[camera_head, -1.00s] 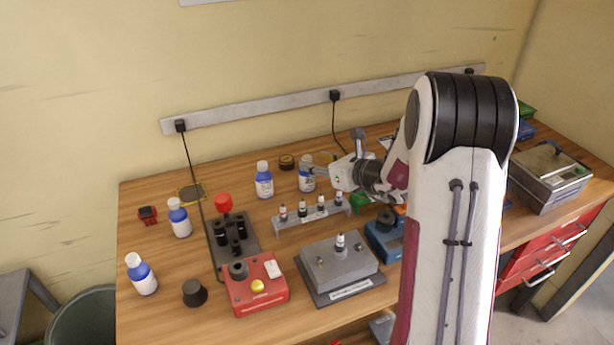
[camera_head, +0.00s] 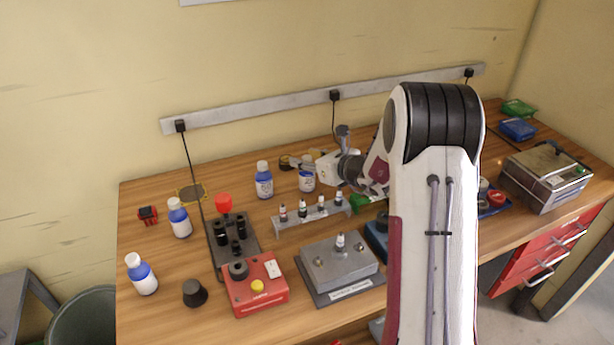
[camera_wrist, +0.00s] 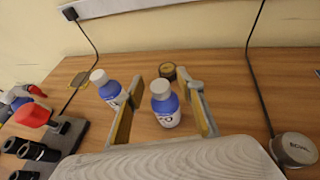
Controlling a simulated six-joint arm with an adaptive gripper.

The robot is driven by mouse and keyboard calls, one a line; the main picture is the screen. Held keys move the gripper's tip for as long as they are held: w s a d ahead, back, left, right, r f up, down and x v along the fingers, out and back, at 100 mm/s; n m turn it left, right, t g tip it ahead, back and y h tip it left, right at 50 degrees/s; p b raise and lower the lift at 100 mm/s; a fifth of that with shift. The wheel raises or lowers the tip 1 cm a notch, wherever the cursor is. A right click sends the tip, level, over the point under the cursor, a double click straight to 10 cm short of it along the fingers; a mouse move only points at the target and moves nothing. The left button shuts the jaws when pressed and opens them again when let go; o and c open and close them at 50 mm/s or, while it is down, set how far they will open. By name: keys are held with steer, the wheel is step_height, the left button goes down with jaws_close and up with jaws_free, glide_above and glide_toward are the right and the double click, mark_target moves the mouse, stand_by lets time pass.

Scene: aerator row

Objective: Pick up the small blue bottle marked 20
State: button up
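In the wrist view, a small white-capped blue bottle (camera_wrist: 165,105) stands upright between the two fingers of my gripper (camera_wrist: 164,88). Its label carries a number that looks like 20, small and hard to read. The gripper is open, with gaps between the fingers and the bottle. In the head view the same bottle (camera_head: 307,176) stands at the back of the bench, beside my gripper (camera_head: 305,162). A second blue bottle (camera_wrist: 108,88) stands outside the left finger; it also shows in the head view (camera_head: 264,182). Its number is unclear.
Two more blue bottles, one at the left (camera_head: 179,219) and one nearer the front (camera_head: 144,276), stand apart. A dark round jar (camera_wrist: 168,71) is behind the bottle. A rack of small vials (camera_head: 312,213) is in front. A power cable hangs to the right (camera_wrist: 255,70).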

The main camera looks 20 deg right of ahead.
jaws_close()
steer(key=shift+r, duration=0.2)
step_height(320, 180, up, 18)
steer(key=shift+f, duration=0.15)
stand_by(0.8)
stand_by(0.4)
